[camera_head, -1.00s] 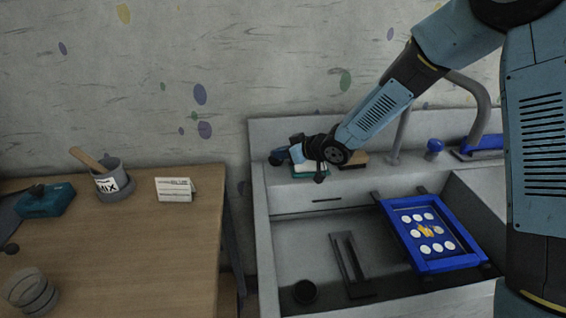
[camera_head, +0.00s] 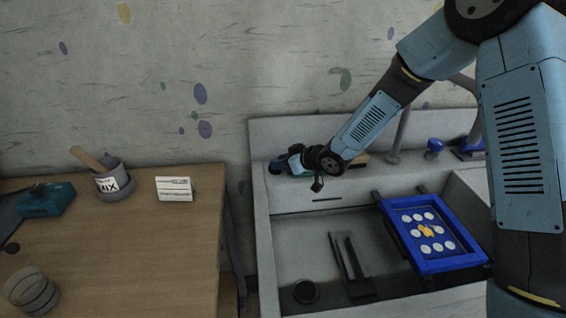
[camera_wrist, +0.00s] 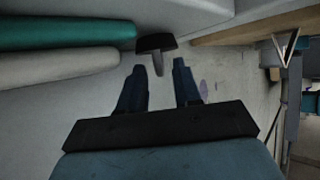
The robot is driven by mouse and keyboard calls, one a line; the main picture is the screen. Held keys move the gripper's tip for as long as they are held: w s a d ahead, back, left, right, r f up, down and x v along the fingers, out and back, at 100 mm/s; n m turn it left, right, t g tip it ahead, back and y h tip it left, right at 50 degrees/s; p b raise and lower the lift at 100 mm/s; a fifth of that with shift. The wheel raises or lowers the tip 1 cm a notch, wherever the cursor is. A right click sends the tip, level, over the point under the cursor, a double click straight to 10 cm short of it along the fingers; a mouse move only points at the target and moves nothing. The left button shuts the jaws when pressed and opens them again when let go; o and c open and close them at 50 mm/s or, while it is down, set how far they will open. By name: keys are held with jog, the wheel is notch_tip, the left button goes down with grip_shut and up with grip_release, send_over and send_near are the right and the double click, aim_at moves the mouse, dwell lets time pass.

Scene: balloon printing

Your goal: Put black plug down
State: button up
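The black plug (camera_wrist: 156,43) shows in the wrist view as a dark flat cap with a short grey stem toward my gripper (camera_wrist: 159,67). My two fingers are apart, and the stem sits just ahead of and between their tips, with space on both sides. In the head view my gripper (camera_head: 284,163) is low over the back left ledge of the sink (camera_head: 260,215). The plug cannot be told clearly from the dark gripper parts there. A dark round drain or disc (camera_head: 306,292) is on the sink floor.
A teal roll-shaped thing (camera_wrist: 70,33) and a pale one (camera_wrist: 60,66) lie left of my fingers. A wooden table (camera_head: 120,250) with a mixing pot (camera_head: 113,182) stands left.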

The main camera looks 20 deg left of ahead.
jog(key=shift+d+r, duration=0.1)
jog(key=shift+r, duration=0.05)
jog(key=v, duration=1.1)
jog(key=shift+d+r, duration=0.15)
jog(key=shift+d, duration=0.15)
